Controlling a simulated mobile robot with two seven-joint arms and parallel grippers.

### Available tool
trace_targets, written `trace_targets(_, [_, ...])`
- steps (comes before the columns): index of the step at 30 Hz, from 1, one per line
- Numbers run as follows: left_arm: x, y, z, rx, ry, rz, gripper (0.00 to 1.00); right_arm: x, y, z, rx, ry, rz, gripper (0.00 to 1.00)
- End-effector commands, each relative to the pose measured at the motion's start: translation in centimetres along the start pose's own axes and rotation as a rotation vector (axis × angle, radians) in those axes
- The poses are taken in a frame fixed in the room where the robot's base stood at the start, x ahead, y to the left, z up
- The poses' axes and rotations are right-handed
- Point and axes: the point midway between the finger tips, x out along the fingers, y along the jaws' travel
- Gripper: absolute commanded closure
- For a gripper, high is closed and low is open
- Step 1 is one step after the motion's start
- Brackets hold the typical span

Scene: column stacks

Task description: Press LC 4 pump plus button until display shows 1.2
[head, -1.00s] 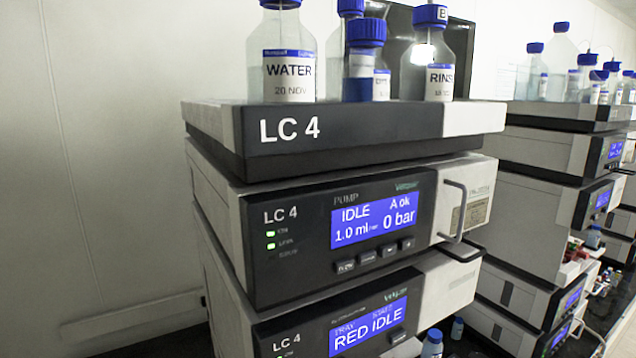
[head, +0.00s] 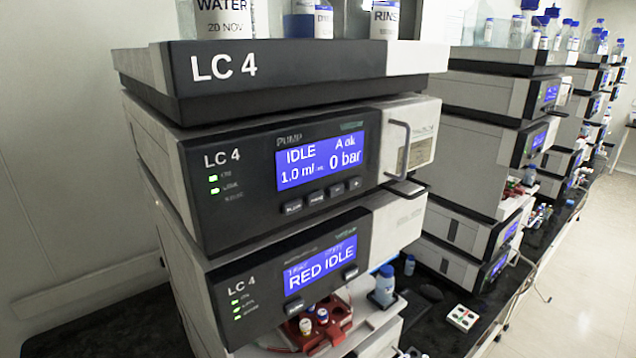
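The LC 4 pump (head: 240,215) is the upper module of the nearest stack, under a tray marked LC 4 (head: 290,72). Its blue display (head: 314,163) reads IDLE, A ok, 1.0 ml and 0 bar. A row of small dark buttons (head: 322,196) sits below the display; the rightmost button (head: 354,184) seems to carry a plus, but the labels are too small to be sure. Two green lights show at the left of the panel. Neither of my grippers is in the head view.
A module below shows RED IDLE (head: 320,268), with a red vial tray (head: 325,325) under it. A metal handle (head: 404,160) sticks out right of the pump display. Bottles stand on top. More stacks (head: 490,150) line the bench at right, beside open floor (head: 590,260).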

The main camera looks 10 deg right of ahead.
Motion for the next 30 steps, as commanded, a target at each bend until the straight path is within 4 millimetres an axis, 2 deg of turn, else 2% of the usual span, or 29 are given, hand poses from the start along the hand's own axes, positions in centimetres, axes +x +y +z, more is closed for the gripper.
trace_targets(2, [0.0,0.0,0.0,0.0,0.0,0.0,0.5,0.0,0.01,-0.01,0.0,0.0,0.0,0.12])
trace_targets(25, [0.0,0.25,-0.04,-0.01,0.001,0.007,0.5,-0.01,0.03,-0.03,0.0,0.001,0.001,0.99])
trace_targets(30, [0.0,0.23,-0.03,-0.009,0.001,0.007,0.5,-0.01,0.03,-0.03,0.0,0.001,0.001,1.0])
